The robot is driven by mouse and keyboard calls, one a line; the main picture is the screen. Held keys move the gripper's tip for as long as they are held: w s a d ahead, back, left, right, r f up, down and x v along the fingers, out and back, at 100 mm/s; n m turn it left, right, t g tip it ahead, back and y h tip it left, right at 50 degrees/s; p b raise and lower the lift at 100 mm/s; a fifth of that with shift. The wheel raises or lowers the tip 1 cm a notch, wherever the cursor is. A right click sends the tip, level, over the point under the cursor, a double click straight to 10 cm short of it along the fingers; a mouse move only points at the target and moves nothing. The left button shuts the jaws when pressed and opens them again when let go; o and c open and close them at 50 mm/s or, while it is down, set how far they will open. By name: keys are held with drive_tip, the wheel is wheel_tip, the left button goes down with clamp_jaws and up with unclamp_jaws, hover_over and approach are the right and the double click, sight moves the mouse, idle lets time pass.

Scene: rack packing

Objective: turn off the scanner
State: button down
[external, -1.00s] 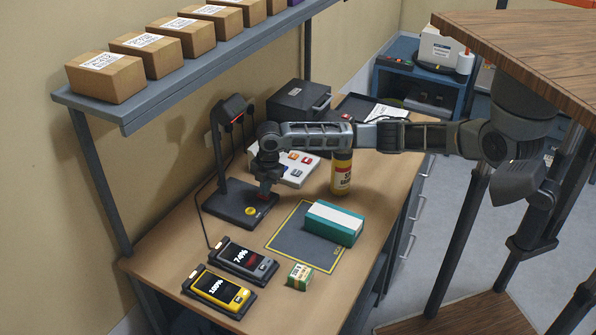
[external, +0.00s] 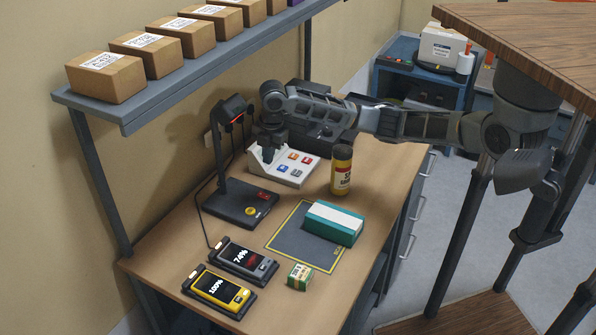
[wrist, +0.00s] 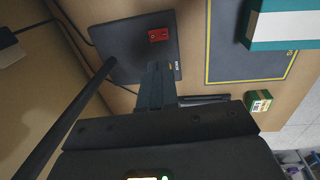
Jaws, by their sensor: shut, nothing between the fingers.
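The scanner is a dark stand with a flat base (external: 226,207), an upright post and a head (external: 233,109) with a red light strip. A red rocker switch (external: 263,195) and a yellow round button (external: 250,211) sit on the base. In the wrist view the red switch (wrist: 158,35) shows just beyond my fingertips, and the fingers partly cover the base (wrist: 115,40). My gripper (external: 267,160) is shut and empty, above the base and apart from the switch. In the wrist view its fingers (wrist: 157,68) point toward the switch.
A white panel with coloured buttons (external: 290,167) stands behind my gripper. A yellow bottle (external: 342,172), a teal box (external: 333,222) on a dark mat (external: 290,240), a small green box (external: 299,276) and two handhelds (external: 243,259) (external: 218,289) stand nearby. A shelf (external: 180,85) hangs above.

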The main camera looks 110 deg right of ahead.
sight(259, 195)
drive_tip(key=shift+r, duration=0.15)
drive_tip(key=w+b, duration=0.1)
drive_tip(key=b, duration=0.7)
drive_tip(key=shift+d+f, duration=0.35)
drive_tip(key=shift+w+r+b, duration=0.2)
drive_tip(key=shift+r+b, duration=0.15)
drive_tip(key=shift+b, duration=0.3)
drive_tip(key=shift+r, duration=0.1)
drive_tip(key=f, duration=0.9)
drive_tip(key=w+d+f+p, duration=0.1)
drive_tip(key=f, duration=0.4)
drive_tip(key=shift+w+d, duration=0.1)
